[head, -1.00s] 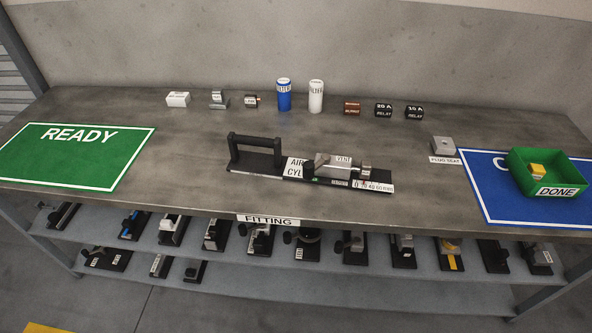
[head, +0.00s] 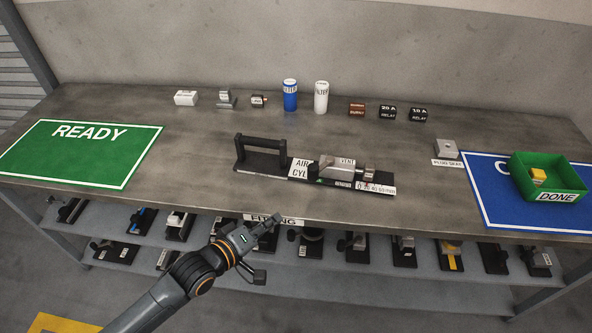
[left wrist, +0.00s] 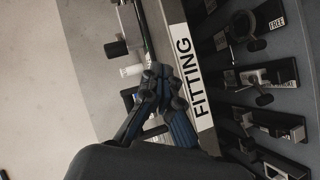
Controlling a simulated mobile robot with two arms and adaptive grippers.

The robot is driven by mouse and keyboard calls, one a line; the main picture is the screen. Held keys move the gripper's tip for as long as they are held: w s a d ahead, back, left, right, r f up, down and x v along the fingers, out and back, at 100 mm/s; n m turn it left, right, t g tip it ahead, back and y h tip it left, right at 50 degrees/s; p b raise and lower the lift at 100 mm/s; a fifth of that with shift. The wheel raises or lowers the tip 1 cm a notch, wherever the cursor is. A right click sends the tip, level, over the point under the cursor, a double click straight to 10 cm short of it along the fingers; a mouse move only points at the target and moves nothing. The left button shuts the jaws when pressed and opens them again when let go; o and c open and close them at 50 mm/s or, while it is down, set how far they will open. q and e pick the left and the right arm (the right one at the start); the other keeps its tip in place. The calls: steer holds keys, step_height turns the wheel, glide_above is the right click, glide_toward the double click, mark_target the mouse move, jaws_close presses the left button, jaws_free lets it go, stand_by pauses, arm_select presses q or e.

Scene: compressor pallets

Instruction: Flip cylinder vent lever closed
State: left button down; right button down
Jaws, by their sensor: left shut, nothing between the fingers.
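The air cylinder unit (head: 338,167) lies on a black base at the middle of the bench, with a black handle (head: 262,150) at its left end and a label reading AIR CYL. A VENT label (head: 347,162) sits on its grey body; the lever itself is too small to make out. My left gripper (head: 272,228) is shut and empty in front of the bench's front edge, by the FITTING label, below and left of the cylinder and apart from it. In the left wrist view its closed fingers (left wrist: 163,88) show beside the FITTING strip. My right gripper is in neither current view.
A green READY mat (head: 82,153) lies at the left. A green DONE bin (head: 548,177) with a yellow item stands on a blue mat (head: 490,205) at the right. Small parts line the back. Shelves with several fixtures (head: 357,245) lie under the bench edge.

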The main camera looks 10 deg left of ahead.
mark_target(322, 165)
arm_select(q)
steer(key=w+a+r+n+t, duration=0.1)
steer(key=w+a+r+n+t+h, duration=0.1)
steer(key=w+a+r+n, duration=0.1)
steer(key=w+a+r+n+t+h, duration=0.1)
steer(key=w+a, duration=0.1)
steer(key=shift+w+r+n, duration=0.2)
steer(key=shift+w+n, duration=0.05)
steer(key=shift+n, duration=0.05)
steer(key=p+x, duration=0.1)
steer(key=x, duration=0.9)
steer(key=shift+w+d+r, duration=0.15)
steer(key=shift+d, duration=0.1)
steer(key=shift+s+d+p, duration=0.3)
steer(key=shift+d+p, duration=0.05)
steer(key=shift+d, duration=0.25)
steer(key=shift+s+d+p, duration=0.35)
steer(key=shift+d, duration=0.2)
steer(key=shift+s+d, duration=0.3)
steer(key=shift+d, duration=0.2)
steer(key=shift+d, duration=0.1)
steer(key=shift+s+d+n+y+p, duration=0.2)
steer(key=shift+n+y+p, duration=0.1)
steer(key=shift+p, duration=0.25)
